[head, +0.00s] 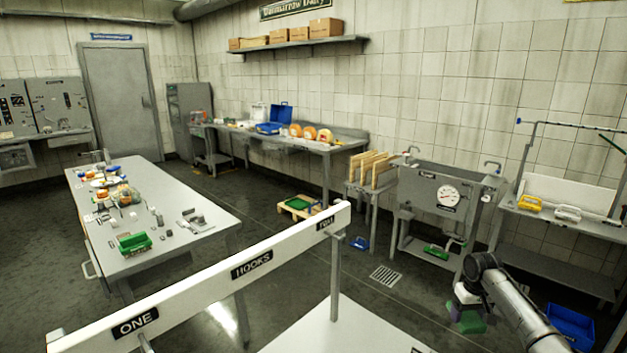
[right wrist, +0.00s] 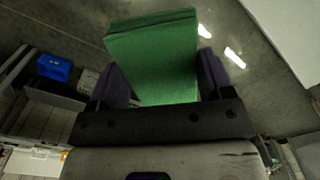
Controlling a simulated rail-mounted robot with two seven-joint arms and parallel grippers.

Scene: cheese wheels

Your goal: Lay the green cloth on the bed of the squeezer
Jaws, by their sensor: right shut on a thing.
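My right gripper (head: 467,304) is low at the lower right of the head view. It is shut on the green cloth (head: 472,323), a folded green block partly hidden by the gripper. In the right wrist view the cloth (right wrist: 152,60) sits between the two dark fingers (right wrist: 158,85) and sticks out beyond them. I cannot tell for certain which thing is the squeezer. My left gripper is not in view.
A white rail (head: 200,285) with hook labels crosses the foreground. A grey table (head: 205,210) stands left, a vat with a dial (head: 425,190) and a rack bench (head: 590,225) at right. A wooden frame with a green top (head: 298,204) lies on the floor. The middle floor is open.

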